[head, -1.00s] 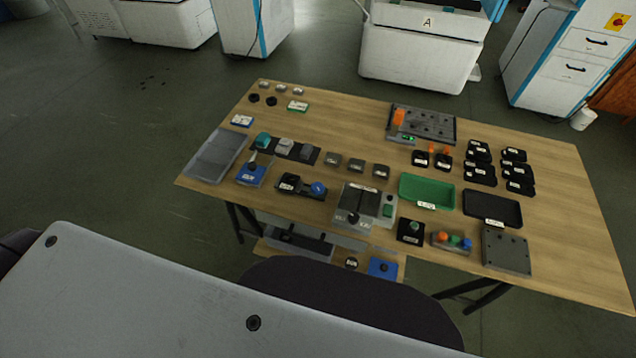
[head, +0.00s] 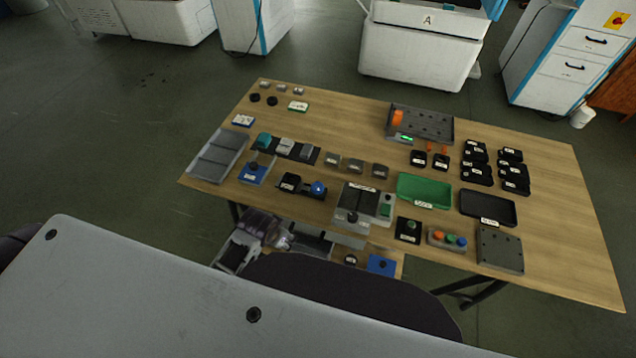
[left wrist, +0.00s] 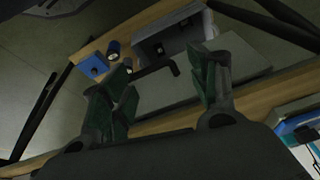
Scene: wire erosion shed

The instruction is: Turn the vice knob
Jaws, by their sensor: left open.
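A small black device with a blue round knob (head: 318,187) sits near the front edge of the table in the head view. It looks like the vice, but its label is too small to read. My left gripper (head: 286,241) is below and in front of it, by the table's front edge, partly hidden behind my own body. In the left wrist view the left gripper (left wrist: 162,78) is open, its green-padded fingers apart. A dark bent bar (left wrist: 158,71) shows between the fingers; I cannot tell if it is touched. My right gripper is not in view.
The wooden table (head: 550,235) holds many parts, including a green tray (head: 424,190), a black tray (head: 488,208) and a grey machine block (head: 355,204). Below the front edge, a lower shelf carries a blue block (head: 382,265). A grey box (left wrist: 172,36) shows in the left wrist view.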

